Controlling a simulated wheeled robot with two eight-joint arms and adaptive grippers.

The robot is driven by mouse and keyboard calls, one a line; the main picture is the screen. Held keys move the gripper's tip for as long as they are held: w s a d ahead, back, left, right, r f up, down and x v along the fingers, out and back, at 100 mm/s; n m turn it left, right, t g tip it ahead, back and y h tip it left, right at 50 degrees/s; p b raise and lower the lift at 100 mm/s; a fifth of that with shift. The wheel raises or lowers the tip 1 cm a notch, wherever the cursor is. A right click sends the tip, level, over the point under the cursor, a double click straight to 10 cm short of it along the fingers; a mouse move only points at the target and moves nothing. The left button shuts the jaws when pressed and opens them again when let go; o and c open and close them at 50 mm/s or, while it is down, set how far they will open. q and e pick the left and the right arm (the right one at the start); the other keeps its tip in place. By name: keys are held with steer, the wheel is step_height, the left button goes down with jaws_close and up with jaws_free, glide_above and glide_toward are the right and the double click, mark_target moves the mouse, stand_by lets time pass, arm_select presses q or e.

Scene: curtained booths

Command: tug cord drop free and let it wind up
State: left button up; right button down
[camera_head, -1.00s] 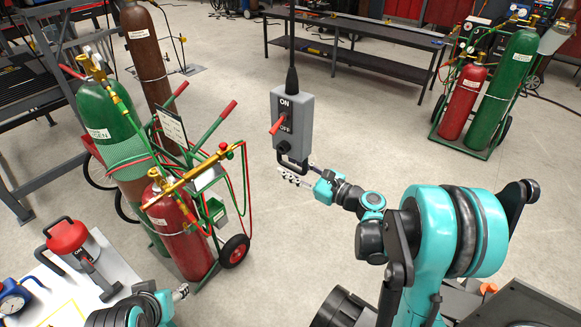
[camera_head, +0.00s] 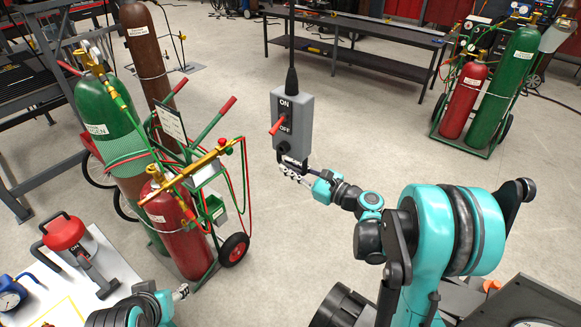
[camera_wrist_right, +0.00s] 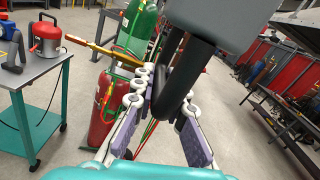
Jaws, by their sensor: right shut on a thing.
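The cord drop is a grey box (camera_head: 292,122) with ON and OFF marks and a red lever, hanging upright on a black cable (camera_head: 291,50). Its black loop handle (camera_head: 284,154) is at the bottom. My right gripper (camera_head: 292,172) is at this handle, shut on it. In the right wrist view the handle (camera_wrist_right: 186,78) comes down between the fingers of my right gripper (camera_wrist_right: 168,100), with the box (camera_wrist_right: 228,18) above. My left gripper (camera_head: 181,291) is low at the left, beside the side table; its jaw opening is too small to judge.
A cart of gas cylinders (camera_head: 180,235) with hoses stands left of the cord drop. A side table (camera_head: 105,270) with a red-topped device (camera_head: 66,233) is at lower left. A dark bench (camera_head: 350,50) is behind. The floor right of the box is clear.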

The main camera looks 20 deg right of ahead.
step_height(320, 180, down, 8)
steer(key=b, duration=0.5)
steer(key=shift+r+b, duration=0.15)
steer(key=shift+b, duration=0.2)
